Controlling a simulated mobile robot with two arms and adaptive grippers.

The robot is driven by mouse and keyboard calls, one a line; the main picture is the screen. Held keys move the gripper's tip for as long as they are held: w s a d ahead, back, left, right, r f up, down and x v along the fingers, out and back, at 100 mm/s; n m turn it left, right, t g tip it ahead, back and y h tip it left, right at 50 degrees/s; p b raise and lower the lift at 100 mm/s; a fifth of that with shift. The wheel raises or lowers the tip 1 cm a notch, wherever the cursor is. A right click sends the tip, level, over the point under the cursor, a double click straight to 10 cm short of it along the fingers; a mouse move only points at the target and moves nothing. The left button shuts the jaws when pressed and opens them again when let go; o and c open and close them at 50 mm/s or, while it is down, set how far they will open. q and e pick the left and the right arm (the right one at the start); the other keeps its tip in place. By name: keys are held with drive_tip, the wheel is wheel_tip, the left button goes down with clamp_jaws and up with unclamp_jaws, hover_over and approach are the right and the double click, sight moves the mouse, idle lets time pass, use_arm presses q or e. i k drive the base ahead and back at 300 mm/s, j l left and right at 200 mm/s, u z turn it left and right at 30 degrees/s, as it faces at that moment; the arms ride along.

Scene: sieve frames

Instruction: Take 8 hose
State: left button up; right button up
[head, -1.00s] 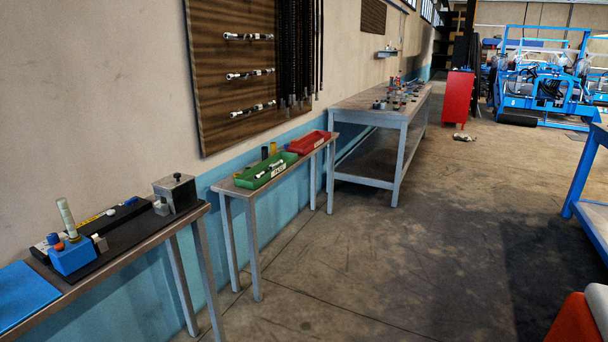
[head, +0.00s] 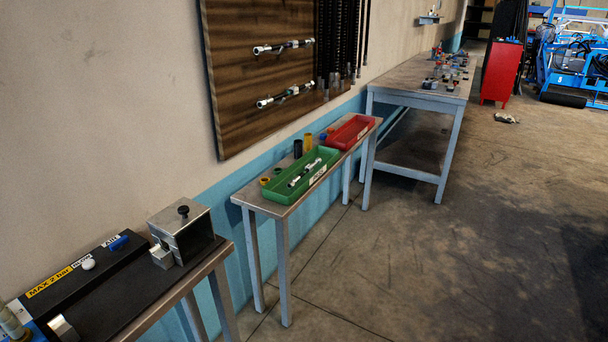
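Several black hoses (head: 335,40) hang side by side at the right part of a brown wooden wall board, with metal ends at the bottom; their tops are cut off by the picture's upper edge. Two silver-and-black fittings, an upper one (head: 283,47) and a lower one (head: 285,95), are mounted on the board (head: 235,110) to the left of the hoses. A silver piece (head: 305,172) lies in a green tray (head: 278,191). Neither of my grippers is in view.
The green tray and a red tray (head: 343,143) stand on a narrow table (head: 250,196) below the board. A bench with a metal block (head: 182,222) is at the lower left. A cluttered table (head: 400,90) stands behind. Floor on the right (head: 430,270) is clear.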

sight(309, 168)
drive_tip(key=i+u, duration=0.1)
drive_tip(key=u, duration=0.4)
drive_tip(key=i+l+u, duration=0.1)
drive_tip(key=u, duration=0.35)
drive_tip(key=i+l+u, duration=0.2)
drive_tip(key=l, duration=0.2)
drive_tip(key=i+l+u, duration=0.15)
drive_tip(key=l, duration=0.25)
drive_tip(key=i+l+u, duration=0.2)
drive_tip(key=l, duration=0.25)
drive_tip(key=l+u, duration=0.2)
drive_tip(key=l, duration=0.25)
drive_tip(key=i+l+u, duration=0.15)
drive_tip(key=l, duration=0.35)
